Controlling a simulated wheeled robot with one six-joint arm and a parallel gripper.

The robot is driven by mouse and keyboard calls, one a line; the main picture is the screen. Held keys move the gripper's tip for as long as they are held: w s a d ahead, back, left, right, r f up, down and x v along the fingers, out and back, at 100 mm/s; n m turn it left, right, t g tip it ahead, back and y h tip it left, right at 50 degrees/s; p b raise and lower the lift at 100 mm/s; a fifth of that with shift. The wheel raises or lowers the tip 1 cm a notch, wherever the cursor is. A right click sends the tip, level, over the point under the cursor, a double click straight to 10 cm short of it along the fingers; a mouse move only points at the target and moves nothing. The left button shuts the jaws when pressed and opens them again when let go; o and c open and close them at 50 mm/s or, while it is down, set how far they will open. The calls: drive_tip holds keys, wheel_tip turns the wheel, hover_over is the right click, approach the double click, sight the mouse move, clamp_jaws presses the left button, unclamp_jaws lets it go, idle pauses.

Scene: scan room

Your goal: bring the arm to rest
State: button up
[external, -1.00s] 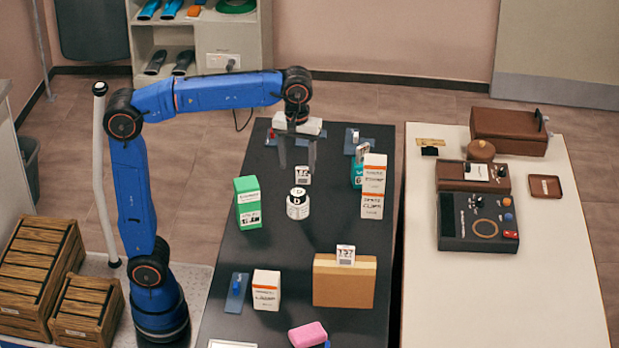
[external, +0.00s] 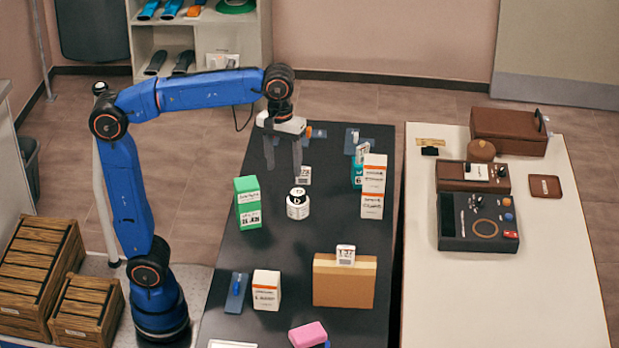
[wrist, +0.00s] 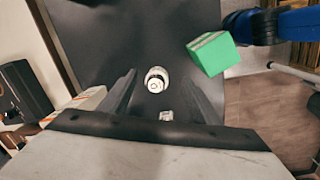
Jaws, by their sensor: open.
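My gripper (external: 283,153) hangs from my blue arm over the back part of the dark table (external: 222,290), fingers pointing down. Its two fingers are apart with nothing between them. A small white jar with a dark-marked lid (external: 298,204) stands on the table in front of the gripper and apart from it. In the wrist view the fingers (wrist: 154,92) show spread, and the jar (wrist: 156,80) appears between them, farther down on the table. A small label stand (external: 304,175) is behind the jar.
A green box (external: 248,203) stands left of the jar. A cardboard box (external: 344,282), a small white box (external: 267,290) and a pink block (external: 308,334) are nearer. A pale table (external: 440,300) with devices stands right.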

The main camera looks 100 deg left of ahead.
drive_tip(key=s+d+f+m+t+h, duration=0.1)
drive_tip(key=s+d+f+m+h, duration=0.1)
drive_tip(key=s+d+m, duration=0.65)
drive_tip(key=s+a+f+m+t+y, duration=0.1)
drive_tip(key=s+a+f, duration=0.1)
drive_tip(key=s+f, duration=0.3)
drive_tip(key=s+a+f+m+t+y, duration=0.1)
drive_tip(key=s+f, duration=0.4)
drive_tip(key=f, duration=0.6)
drive_tip(key=s+a+f+m+t, duration=0.1)
drive_tip(key=s+a+f+m, duration=0.2)
drive_tip(key=s+f, duration=0.2)
drive_tip(key=shift+a+f+y, duration=0.2)
drive_tip(key=shift+f+y, duration=0.2)
drive_tip(key=shift+f, duration=1.05)
